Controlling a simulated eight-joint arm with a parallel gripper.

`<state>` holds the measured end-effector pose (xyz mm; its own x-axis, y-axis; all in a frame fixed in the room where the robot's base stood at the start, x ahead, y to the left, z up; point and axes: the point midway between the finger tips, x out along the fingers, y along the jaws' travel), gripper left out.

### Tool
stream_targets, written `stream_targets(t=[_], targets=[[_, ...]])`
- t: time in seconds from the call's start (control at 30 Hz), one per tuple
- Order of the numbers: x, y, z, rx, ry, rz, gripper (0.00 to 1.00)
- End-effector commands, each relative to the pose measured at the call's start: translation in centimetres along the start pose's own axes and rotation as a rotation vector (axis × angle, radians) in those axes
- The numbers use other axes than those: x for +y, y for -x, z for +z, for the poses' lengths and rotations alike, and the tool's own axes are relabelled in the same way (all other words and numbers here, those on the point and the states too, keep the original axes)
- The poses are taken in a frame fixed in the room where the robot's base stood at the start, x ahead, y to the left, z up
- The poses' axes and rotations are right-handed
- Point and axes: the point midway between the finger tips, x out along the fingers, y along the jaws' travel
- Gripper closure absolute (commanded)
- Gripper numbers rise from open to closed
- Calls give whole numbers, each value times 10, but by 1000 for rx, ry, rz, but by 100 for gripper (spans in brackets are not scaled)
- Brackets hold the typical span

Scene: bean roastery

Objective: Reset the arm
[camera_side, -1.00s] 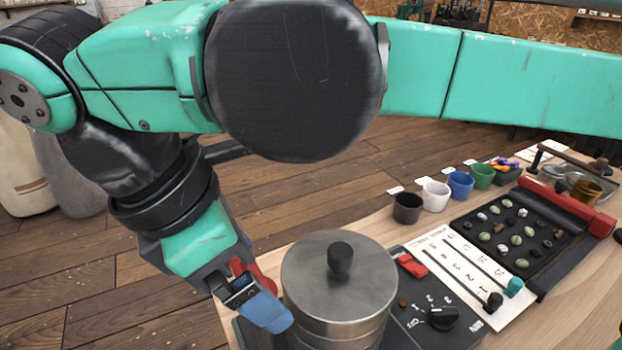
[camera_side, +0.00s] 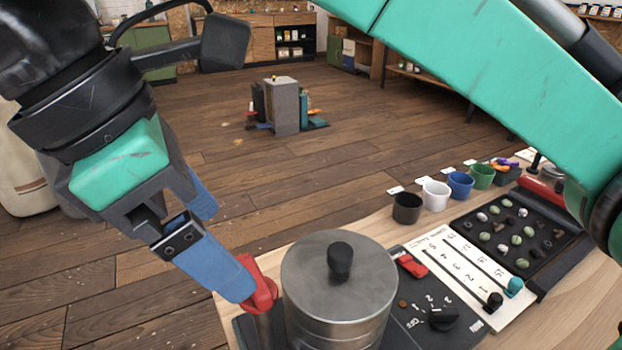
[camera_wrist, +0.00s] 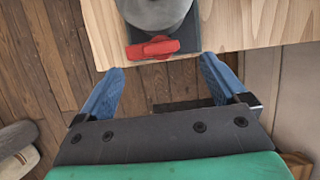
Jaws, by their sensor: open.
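My gripper (camera_side: 228,250) has two blue fingers spread apart, with nothing held between them. It is left of the metal canister (camera_side: 338,285) in the side view, at the bench's near left edge. A red handle (camera_side: 258,283) on a short post stands beside the canister. The near fingertip overlaps it in the side view. In the wrist view my gripper (camera_wrist: 162,68) is open, and the red handle (camera_wrist: 153,47) lies just beyond the fingertips, between their lines. The canister (camera_wrist: 155,10) is behind the handle, cut off at the top.
The wooden bench (camera_side: 400,232) carries a black knob (camera_side: 443,318), a red switch (camera_side: 411,265), a white slider panel (camera_side: 470,275) and a tray of beans (camera_side: 520,232). Several cups, including a blue one (camera_side: 460,185), line its back edge.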

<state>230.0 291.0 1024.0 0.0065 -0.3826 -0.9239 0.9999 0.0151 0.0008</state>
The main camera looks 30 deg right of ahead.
Motion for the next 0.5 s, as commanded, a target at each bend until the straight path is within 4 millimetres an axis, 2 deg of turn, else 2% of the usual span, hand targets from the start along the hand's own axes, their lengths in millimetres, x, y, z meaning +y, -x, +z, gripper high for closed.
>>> stream_targets(t=[0.33, 0.43, 0.5], targets=[[3, 0, 3, 11, -18, 0, 8], [17, -4, 16, 54, -95, -1, 8], [31, -10, 32, 107, -192, -2, 8]])
